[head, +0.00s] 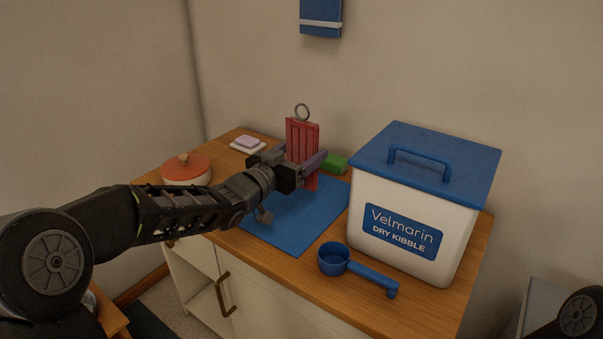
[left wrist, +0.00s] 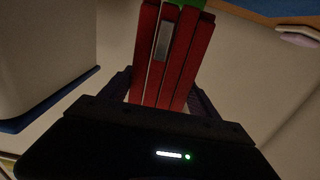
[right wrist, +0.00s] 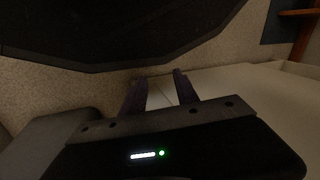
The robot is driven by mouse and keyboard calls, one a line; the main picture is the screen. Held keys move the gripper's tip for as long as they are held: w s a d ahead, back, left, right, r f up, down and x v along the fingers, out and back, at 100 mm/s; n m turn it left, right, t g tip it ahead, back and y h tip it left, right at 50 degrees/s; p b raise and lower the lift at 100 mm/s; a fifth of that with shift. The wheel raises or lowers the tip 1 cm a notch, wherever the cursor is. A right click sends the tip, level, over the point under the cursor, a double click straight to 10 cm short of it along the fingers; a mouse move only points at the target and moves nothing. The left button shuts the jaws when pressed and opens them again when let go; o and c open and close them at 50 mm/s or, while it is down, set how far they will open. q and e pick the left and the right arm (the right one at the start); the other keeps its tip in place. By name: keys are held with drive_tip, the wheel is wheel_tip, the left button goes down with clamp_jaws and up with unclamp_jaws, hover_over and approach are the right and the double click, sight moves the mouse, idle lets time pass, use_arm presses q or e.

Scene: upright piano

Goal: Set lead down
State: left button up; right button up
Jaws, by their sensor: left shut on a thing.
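The red lead (head: 302,143) is a folded flat bundle with a metal ring at its top. My left gripper (head: 304,163) is shut on it and holds it upright over the far part of the blue mat (head: 290,232). In the head view I cannot tell if its lower end touches the mat. The lead also fills the middle of the left wrist view (left wrist: 172,60), between the fingers. My right gripper (right wrist: 160,88) shows only in the right wrist view, with its fingers apart and nothing between them.
A white kibble bin (head: 402,225) with a blue lid stands right of the mat. A blue scoop (head: 355,268) lies in front of it. A green block (head: 335,163) is behind the mat. A red-lidded dish (head: 186,169) and a pink-topped block (head: 247,142) are at left.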

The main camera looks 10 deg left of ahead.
use_arm(q)
drive_tip(key=shift+f+b, duration=0.9)
drive_tip(key=shift+f, duration=1.55)
drive_tip(key=shift+f, duration=0.2)
drive_tip(key=o, duration=1.4)
drive_tip(key=shift+o, duration=0.2)
drive_tip(key=shift+r, duration=0.1)
drive_tip(key=shift+r, duration=0.2)
drive_tip(key=shift+s+a+f, duration=0.1)
drive_tip(key=shift+s+a, duration=0.05)
drive_tip(key=shift+s, duration=0.2)
drive_tip(key=p+v, duration=0.2)
drive_tip(key=v, duration=0.9)
drive_tip(key=shift+s, duration=0.15)
